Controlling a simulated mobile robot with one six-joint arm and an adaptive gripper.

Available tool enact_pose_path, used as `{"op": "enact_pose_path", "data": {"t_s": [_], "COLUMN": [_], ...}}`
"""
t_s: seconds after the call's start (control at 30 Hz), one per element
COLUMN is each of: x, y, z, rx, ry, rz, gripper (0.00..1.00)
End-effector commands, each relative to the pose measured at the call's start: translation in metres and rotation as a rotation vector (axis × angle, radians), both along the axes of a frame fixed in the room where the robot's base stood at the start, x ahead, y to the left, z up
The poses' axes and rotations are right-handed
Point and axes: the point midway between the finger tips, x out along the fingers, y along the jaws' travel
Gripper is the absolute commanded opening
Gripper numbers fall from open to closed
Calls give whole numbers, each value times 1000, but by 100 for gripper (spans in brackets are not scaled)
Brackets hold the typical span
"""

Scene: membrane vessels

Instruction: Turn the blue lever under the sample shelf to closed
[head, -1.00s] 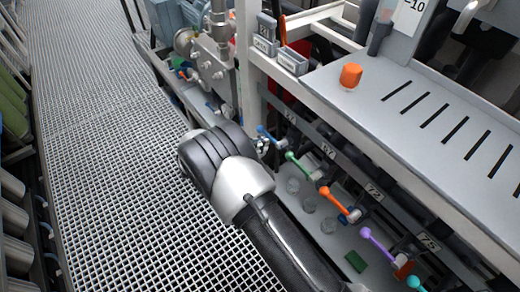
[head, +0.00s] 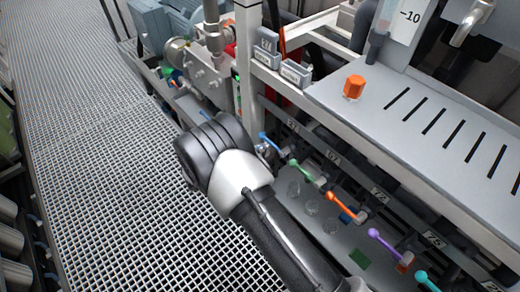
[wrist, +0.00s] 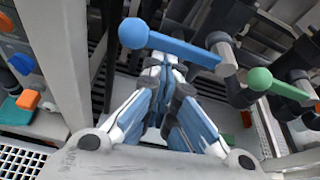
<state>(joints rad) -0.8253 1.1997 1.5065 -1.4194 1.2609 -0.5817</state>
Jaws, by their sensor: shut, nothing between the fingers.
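The blue lever (head: 268,140) is the farthest in a row of coloured levers under the sample shelf (head: 420,115). It slants up and left from its valve, roughly parallel to the green lever. In the wrist view the blue lever (wrist: 180,47) lies across the top, its ball end at left and its pivot at right. My gripper (wrist: 166,66) is shut and empty. Its fingertips are right at the lever's arm, near the ball end; I cannot tell if they touch. In the head view my wrist mostly hides the gripper.
Green (head: 307,171), orange (head: 343,206), purple (head: 386,245) and teal (head: 425,280) levers follow along the rail. A white post (head: 247,70) stands beyond the blue lever. An orange knob (head: 354,87) sits on the shelf. The grating floor (head: 100,170) at left is clear.

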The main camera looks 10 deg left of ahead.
Motion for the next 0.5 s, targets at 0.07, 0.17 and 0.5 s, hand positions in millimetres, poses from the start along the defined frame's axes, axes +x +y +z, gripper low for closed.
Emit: {"op": "enact_pose_path", "data": {"t_s": [0.07, 0.17, 0.5], "x": [5, 5, -23], "y": [1, 0, 13], "z": [10, 5, -28], "rx": [-4, -3, 0], "ry": [-21, -20, -4], "rz": [-1, -1, 1], "gripper": [0, 0, 0]}}
